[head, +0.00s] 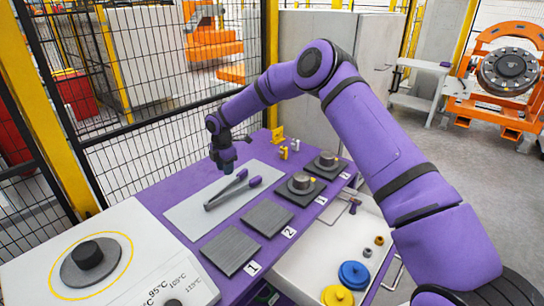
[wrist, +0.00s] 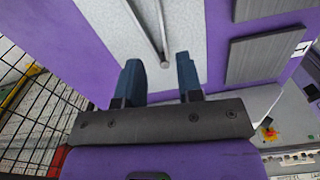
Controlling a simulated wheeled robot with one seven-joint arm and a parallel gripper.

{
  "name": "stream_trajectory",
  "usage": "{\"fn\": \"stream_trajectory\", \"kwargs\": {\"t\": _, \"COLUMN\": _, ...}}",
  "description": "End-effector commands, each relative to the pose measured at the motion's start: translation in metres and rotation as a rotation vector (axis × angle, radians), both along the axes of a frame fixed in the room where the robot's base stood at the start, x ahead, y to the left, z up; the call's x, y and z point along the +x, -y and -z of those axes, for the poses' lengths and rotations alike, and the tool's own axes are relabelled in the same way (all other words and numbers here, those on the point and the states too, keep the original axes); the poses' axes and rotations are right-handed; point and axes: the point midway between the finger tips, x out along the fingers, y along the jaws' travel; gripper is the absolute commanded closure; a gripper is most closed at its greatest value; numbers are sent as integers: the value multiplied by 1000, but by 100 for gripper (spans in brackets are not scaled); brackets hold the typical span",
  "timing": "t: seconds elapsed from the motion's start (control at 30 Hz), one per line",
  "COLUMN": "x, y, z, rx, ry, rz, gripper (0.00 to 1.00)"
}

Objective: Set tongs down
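The tongs (head: 229,192), metal with two purple tips, lie spread in a V on a light grey mat (head: 185,214) on the purple table. Their joined end points toward the front left in the head view. In the wrist view the metal arms of the tongs (wrist: 164,50) meet just beyond my fingers, and the purple tips are out of frame. My gripper (head: 224,166) points down over the far side of the mat, behind the tongs. In the wrist view its two blue-grey fingers (wrist: 160,78) are apart with nothing visible held between them.
Bare dark pads (head: 231,250) stand in front of the mat. Further right, pads carry metal cylinders (head: 301,182). A white heater unit with a dark round plate (head: 89,260) fills the front left. A mesh fence (head: 150,130) runs behind the table. Small yellow pieces (head: 284,152) stand at the far end.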

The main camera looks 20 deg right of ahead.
Motion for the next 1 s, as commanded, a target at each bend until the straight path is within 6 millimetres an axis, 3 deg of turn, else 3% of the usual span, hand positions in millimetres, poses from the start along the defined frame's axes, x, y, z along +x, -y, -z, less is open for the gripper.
{"fn": "stream_trajectory", "kwargs": {"t": 0.17, "x": 0, "y": 1, "z": -3, "rx": -1, "ry": 2, "rz": 4, "gripper": 66}}
{"fn": "stream_trajectory", "kwargs": {"t": 0.27, "x": -3, "y": 4, "z": -20, "rx": -7, "ry": 14, "rz": 30, "gripper": 66}}
{"fn": "stream_trajectory", "kwargs": {"t": 0.57, "x": -41, "y": 36, "z": -131, "rx": -52, "ry": 92, "rz": 254, "gripper": 66}}
{"fn": "stream_trajectory", "kwargs": {"t": 0.8, "x": -91, "y": 71, "z": -215, "rx": -69, "ry": 162, "rz": 487, "gripper": 66}}
{"fn": "stream_trajectory", "kwargs": {"t": 1.0, "x": -143, "y": 102, "z": -275, "rx": -60, "ry": 220, "rz": 699, "gripper": 66}}
